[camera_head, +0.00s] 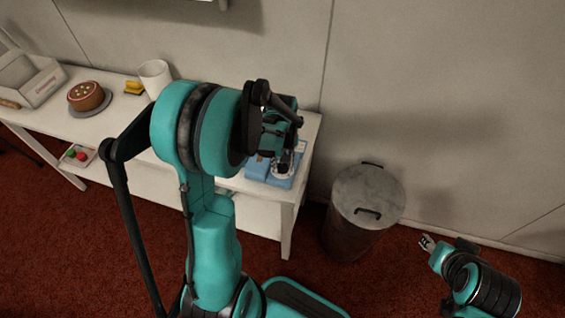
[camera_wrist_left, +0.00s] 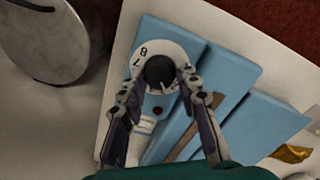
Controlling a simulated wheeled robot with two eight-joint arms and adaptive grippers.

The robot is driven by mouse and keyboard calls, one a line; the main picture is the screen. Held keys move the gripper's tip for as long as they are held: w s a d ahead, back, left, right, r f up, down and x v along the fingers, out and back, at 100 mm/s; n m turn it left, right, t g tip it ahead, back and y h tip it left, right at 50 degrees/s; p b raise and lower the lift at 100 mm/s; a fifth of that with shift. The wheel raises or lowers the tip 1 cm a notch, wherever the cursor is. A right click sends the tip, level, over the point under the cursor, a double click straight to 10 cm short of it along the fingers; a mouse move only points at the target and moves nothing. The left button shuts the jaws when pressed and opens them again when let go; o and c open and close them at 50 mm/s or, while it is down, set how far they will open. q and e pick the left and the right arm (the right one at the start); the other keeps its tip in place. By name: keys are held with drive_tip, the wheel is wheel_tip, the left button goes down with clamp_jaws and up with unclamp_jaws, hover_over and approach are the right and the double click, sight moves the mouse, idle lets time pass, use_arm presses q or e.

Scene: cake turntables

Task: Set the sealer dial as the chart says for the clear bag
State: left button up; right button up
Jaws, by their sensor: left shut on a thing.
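The blue sealer (camera_wrist_left: 225,75) lies on the white table, and it also shows at the table's right end in the head view (camera_head: 257,169). Its white dial plate (camera_wrist_left: 147,52) bears the digits 7 and 8; the other marks are hidden. My left gripper (camera_wrist_left: 161,82) is shut on the dark dial knob (camera_wrist_left: 160,70), one finger on each side. The knob's pointer cannot be made out. My right gripper (camera_head: 427,243) is far off at the lower right, over the floor, too small to tell its opening. I cannot make out a chart or a clear bag.
A lidded metal bin (camera_head: 368,195) stands right of the white table (camera_head: 228,184). A cake (camera_head: 86,96), a white cup (camera_head: 155,76), a yellow item (camera_head: 134,87) and a white bin (camera_head: 38,85) are on the table's left. A gold piece (camera_wrist_left: 290,153) lies near the sealer.

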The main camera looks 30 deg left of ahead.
use_arm(q)
drive_tip(key=shift+m, duration=1)
drive_tip(key=o, duration=1.2)
drive_tip(key=shift+c, duration=0.2)
